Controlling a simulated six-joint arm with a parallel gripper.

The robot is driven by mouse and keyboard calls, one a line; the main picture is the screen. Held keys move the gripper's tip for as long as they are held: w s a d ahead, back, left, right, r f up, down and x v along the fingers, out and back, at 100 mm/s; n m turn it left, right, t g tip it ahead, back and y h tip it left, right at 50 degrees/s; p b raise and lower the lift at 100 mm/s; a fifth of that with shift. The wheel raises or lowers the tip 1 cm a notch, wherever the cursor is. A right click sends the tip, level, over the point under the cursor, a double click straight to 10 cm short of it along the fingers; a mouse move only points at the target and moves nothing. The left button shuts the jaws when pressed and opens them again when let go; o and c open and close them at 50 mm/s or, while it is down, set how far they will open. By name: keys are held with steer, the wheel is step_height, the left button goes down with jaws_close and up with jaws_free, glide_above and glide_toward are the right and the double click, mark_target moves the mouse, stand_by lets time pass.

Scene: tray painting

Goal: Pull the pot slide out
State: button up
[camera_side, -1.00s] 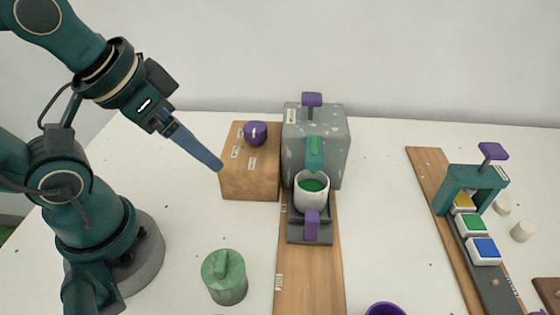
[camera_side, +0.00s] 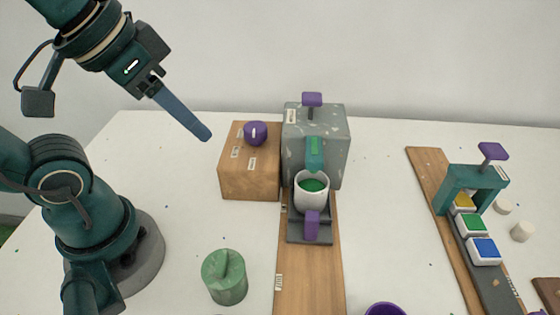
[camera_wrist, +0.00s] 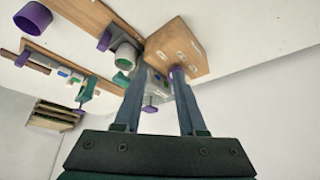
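The pot slide is a dark grey plate (camera_side: 296,233) with an upright purple handle (camera_side: 312,226) at its front, lying on a long wooden board. A white pot (camera_side: 311,195) with green paint inside stands on it, under the green spout (camera_side: 315,153) of a speckled grey dispenser (camera_side: 334,133). In the wrist view the pot (camera_wrist: 128,50) and the purple handle (camera_wrist: 104,40) show at upper left. My gripper (camera_side: 207,136) is up and left of the slide, in the air near the wooden box. In the wrist view its fingers (camera_wrist: 158,70) are apart with nothing held.
A wooden box (camera_side: 236,180) with a purple knob (camera_side: 255,132) stands left of the dispenser. A green lidded jar (camera_side: 225,277) stands front left. A teal arch (camera_side: 475,174) over coloured blocks (camera_side: 472,224) is at right. The table between board and arch is clear.

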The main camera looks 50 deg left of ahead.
steer(key=w+d+r+m+g, duration=0.2)
steer(key=w+d+r+m, duration=0.2)
steer(key=w, duration=0.1)
steer(key=m+g, duration=0.4)
steer(key=m, duration=0.1)
glide_toward(313, 216)
step_height(313, 216, down, 11)
steer(key=shift+s+r, duration=0.15)
stand_by(0.6)
jaws_close()
stand_by(1.5)
